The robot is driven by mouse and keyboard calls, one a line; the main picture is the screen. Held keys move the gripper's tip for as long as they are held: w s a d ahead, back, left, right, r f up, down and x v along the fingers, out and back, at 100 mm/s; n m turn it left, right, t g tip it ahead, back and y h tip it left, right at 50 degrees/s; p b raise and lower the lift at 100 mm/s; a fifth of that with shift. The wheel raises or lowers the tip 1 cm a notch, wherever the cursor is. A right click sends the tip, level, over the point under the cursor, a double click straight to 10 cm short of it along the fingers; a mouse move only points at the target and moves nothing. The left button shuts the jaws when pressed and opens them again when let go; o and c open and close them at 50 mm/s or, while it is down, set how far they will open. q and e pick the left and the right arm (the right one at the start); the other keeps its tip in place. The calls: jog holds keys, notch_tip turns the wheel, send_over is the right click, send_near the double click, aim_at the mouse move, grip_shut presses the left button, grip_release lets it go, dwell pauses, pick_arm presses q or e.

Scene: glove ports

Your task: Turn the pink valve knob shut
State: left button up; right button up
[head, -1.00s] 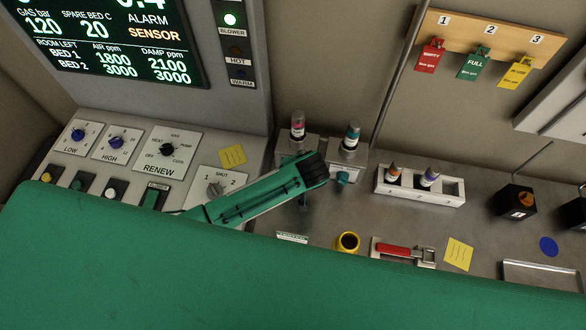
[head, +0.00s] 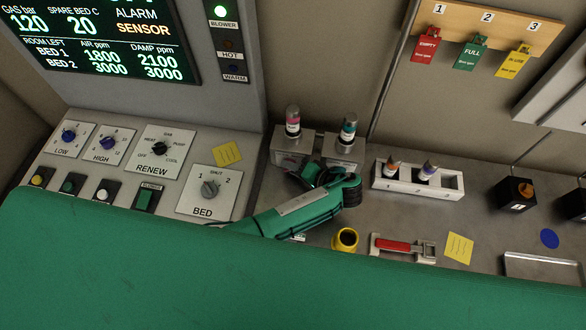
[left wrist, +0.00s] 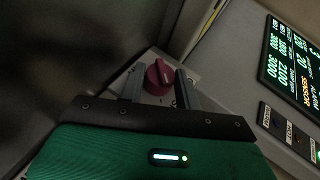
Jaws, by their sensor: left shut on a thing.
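The pink valve knob (left wrist: 159,77) shows in the left wrist view between the two grey fingers of my left gripper (left wrist: 160,86), which is shut on it. In the head view my left gripper (head: 311,176) is at the front of the left valve block, and its green and black body hides the knob. A bottle with a pink band (head: 293,122) stands upright on that block. A bottle with a teal band (head: 348,130) stands on the block to its right, and the gripper covers part of that block's front. My right gripper is not in view.
A white rack (head: 443,190) with two bottles stands right of the blocks. The control panel (head: 207,203) with dials is at the left.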

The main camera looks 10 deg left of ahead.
pick_arm(q)
jog(key=shift+y, duration=0.3)
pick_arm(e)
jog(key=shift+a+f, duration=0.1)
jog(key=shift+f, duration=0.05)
pick_arm(q)
jog(key=o, duration=1)
